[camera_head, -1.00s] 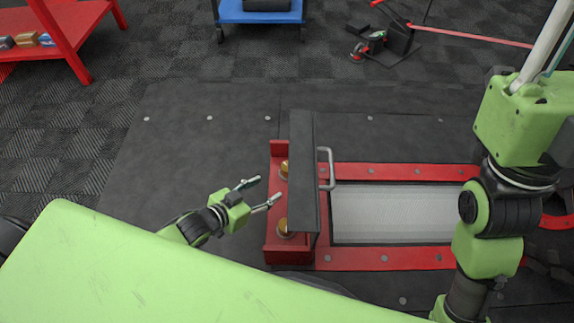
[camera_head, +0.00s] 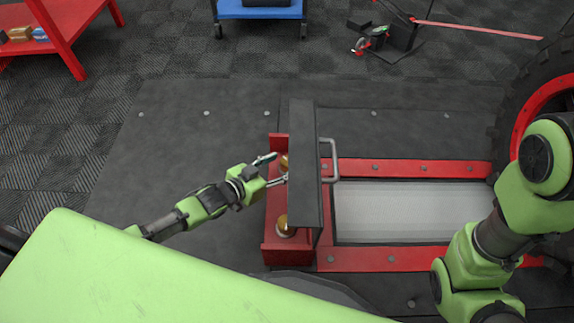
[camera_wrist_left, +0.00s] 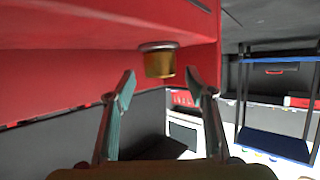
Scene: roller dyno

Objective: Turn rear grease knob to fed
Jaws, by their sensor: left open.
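A red housing (camera_head: 278,250) with a dark upright cover (camera_head: 303,180) stands at the middle of the head view. It carries two brass knobs: a far one (camera_head: 284,162), partly hidden by my finger and the cover, and a near one (camera_head: 284,224). My left gripper (camera_head: 280,168) is open, with its fingertips at the far knob. In the left wrist view a brass knob (camera_wrist_left: 158,63) on a grey collar sits on the red panel, just beyond and between the spread fingertips (camera_wrist_left: 161,82). I see no contact. The knob's setting is not readable. My right gripper is out of view.
A metal handle (camera_head: 329,160) sticks out right of the cover, above the grey roller bed (camera_head: 400,212) with red rails. A large tyre (camera_head: 515,110) stands at the right. A blue cart (camera_head: 260,10) and red shelf (camera_head: 65,35) are at the back. The floor mat left of the housing is clear.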

